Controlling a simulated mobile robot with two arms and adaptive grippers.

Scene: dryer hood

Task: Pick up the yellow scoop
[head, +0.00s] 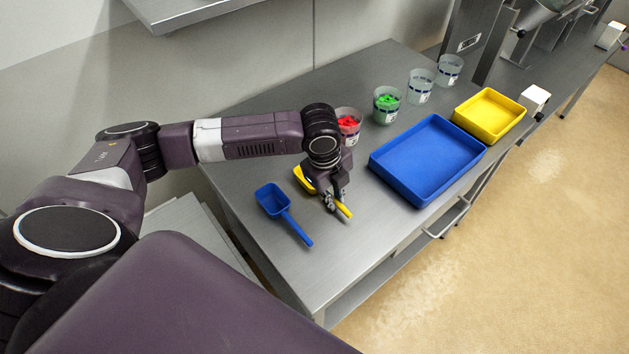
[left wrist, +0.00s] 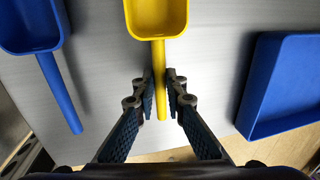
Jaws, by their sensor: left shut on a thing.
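The yellow scoop (head: 303,179) lies at the near part of the steel table, partly hidden by my left gripper in the head view. In the left wrist view its bowl (left wrist: 157,17) is at the top and its handle runs down between the fingers. My left gripper (head: 336,203) is shut on the scoop's handle, with one finger on each side; in the left wrist view the gripper (left wrist: 161,97) shows close up. I cannot tell whether the scoop still touches the table. My right gripper is in neither view.
A blue scoop (head: 272,201) lies left of the yellow one. A blue tray (head: 428,193) and a yellow tray (head: 490,134) are to the right. Behind stand clear cups, one with red pieces (head: 348,124) and one with green (head: 386,103). The table's (head: 330,270) near end is clear.

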